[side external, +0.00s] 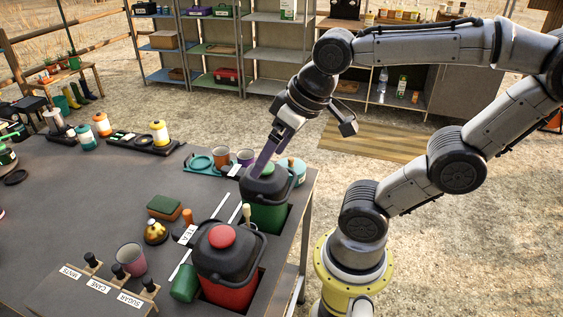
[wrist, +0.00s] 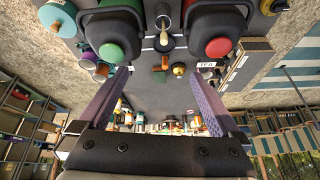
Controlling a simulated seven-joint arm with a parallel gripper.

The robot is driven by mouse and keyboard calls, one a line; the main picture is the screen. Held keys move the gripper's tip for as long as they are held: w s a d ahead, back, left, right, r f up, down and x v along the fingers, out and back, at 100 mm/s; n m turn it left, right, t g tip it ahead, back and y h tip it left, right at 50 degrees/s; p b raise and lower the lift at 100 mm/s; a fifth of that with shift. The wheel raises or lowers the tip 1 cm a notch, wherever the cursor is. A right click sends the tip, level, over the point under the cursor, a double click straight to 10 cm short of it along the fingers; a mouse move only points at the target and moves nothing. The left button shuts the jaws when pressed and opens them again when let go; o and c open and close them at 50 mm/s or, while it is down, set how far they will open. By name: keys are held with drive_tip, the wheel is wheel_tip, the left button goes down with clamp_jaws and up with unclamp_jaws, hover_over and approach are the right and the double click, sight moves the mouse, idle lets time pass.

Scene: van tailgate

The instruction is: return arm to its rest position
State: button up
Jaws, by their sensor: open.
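My gripper (side external: 254,165) hangs tilted, its purple fingers pointing down toward the green container with the dark lid (side external: 268,213). In the side view the fingertips overlap the back of that lid, and I cannot tell whether they touch it. In the wrist view my gripper (wrist: 158,80) has its two fingers wide apart with nothing between them. The wrist view shows the green-knobbed lid (wrist: 112,50) at upper left and the red-knobbed lid (wrist: 218,45) at upper right.
The red container (side external: 228,290) with a red knob stands at the table's front right, beside a green cup (side external: 184,283). A brass bell (side external: 155,232) and sponge (side external: 165,207) lie left of it. Cups (side external: 221,155) stand behind the green container. The dark tabletop (side external: 85,195) has clear room at left.

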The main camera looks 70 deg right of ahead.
drive_tip(key=shift+s+a+f+n, duration=0.2)
drive_tip(key=shift+s+f+n, duration=0.15)
drive_tip(key=shift+s+n, duration=0.15)
drive_tip(key=shift+s+a+f+n, duration=0.15)
drive_tip(key=shift+s+f+n, duration=0.25)
drive_tip(key=shift+s, duration=0.1)
drive_tip(key=shift+r, duration=0.1)
idle(1.2)
